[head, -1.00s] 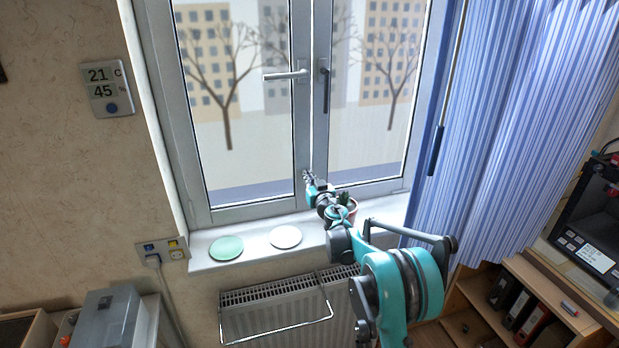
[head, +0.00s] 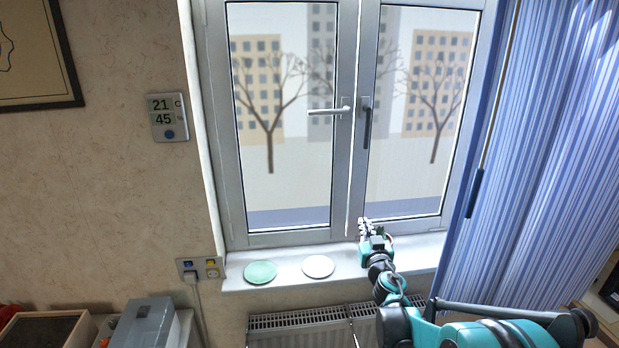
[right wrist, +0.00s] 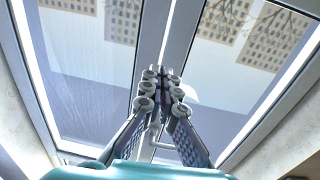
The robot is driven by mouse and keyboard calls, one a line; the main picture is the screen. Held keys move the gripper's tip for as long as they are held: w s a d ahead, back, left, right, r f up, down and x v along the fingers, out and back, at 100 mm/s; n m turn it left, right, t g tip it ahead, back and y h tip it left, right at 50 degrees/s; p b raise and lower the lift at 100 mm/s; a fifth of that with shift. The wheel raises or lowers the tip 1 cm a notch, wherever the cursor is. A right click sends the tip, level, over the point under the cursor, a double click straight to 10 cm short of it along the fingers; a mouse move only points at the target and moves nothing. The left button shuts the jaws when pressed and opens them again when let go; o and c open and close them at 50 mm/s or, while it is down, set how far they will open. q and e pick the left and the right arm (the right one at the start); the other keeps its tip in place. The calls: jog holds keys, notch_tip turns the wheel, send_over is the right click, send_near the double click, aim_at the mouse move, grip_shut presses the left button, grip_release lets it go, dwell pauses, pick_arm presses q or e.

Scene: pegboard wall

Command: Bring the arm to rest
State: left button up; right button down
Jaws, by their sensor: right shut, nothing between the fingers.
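My right arm comes in from the lower right of the head view, in front of the window. Its right gripper (head: 365,226) points up, near the bottom of the window frame above the sill. In the right wrist view the right gripper (right wrist: 160,78) has its fingertips together with nothing between them. The window frame's middle post (right wrist: 170,40) stands beyond the fingers. My left gripper is not in view.
The window has a white handle (head: 330,110) and a dark handle (head: 367,122). A green disc (head: 260,272) and a white disc (head: 318,266) lie on the sill (head: 290,281). A blue curtain (head: 540,150) hangs at right; a radiator (head: 300,325) is below.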

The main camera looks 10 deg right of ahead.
jog(key=s+d+r+m+g+h, duration=0.2)
jog(key=s, duration=0.6)
jog(key=s+d+r+m+g+h, duration=0.1)
jog(key=s+g+h, duration=0.1)
jog(key=s, duration=0.5)
jog(key=s+a+f+n+g+y, duration=0.1)
jog(key=s+a+f+g, duration=0.1)
jog(key=s, duration=0.6)
jog(key=s+a+f+n+g+y, duration=0.1)
jog(key=s+a+f+g+y, duration=0.1)
jog(key=s+a+f, duration=0.2)
jog(key=s+a+f+n+g+y, duration=0.1)
jog(key=s+a+f+g, duration=0.2)
jog(key=s+f, duration=0.4)
jog(key=s+a, duration=0.1)
jog(key=s, duration=0.5)
jog(key=shift+f+y, duration=0.3)
jog(key=shift+f, duration=0.1)
